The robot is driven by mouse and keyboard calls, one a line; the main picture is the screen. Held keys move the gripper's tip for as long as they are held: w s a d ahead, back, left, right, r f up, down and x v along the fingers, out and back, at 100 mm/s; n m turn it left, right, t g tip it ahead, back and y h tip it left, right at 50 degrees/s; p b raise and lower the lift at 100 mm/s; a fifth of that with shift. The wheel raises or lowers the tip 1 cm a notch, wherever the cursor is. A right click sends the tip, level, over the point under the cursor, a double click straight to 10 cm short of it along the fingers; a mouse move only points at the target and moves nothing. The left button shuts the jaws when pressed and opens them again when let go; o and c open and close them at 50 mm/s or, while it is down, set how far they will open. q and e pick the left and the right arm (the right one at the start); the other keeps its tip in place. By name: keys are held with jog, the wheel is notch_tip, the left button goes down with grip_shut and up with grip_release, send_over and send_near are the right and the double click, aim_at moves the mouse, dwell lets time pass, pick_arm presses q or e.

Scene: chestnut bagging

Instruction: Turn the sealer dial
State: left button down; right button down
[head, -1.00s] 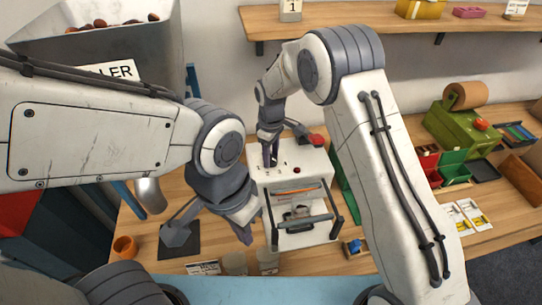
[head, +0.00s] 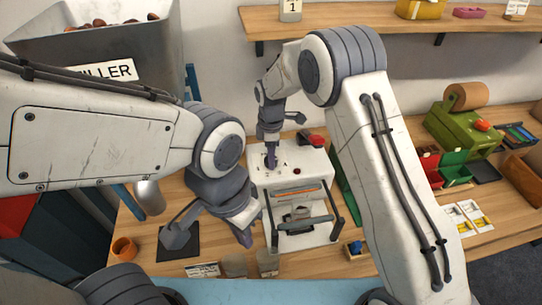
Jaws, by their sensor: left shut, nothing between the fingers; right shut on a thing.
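The white sealer (head: 318,162) stands on the wooden bench in the middle of the head view. Its top panel carries small markings, a dark red knob (head: 296,171) and a red part (head: 316,140) at the back right. My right gripper (head: 271,164) points down onto the left of the top panel, shut on the dial, which its fingers mostly hide. My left gripper (head: 247,238) is shut and empty, in front of the sealer's left side. A dark bar (head: 306,223) crosses the sealer's front opening, where a small dark item sits.
A filler hopper (head: 100,45) with chestnuts stands at the upper left. A green machine (head: 465,130) and coloured bins (head: 452,160) stand at right.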

jog(key=shift+w+a+r, duration=0.1)
dwell(0.3)
jog(key=shift+c, duration=1.5)
grip_release()
notch_tip(320, 180, up, 10)
jog(key=b, duration=0.2)
jog(key=shift+r, duration=0.2)
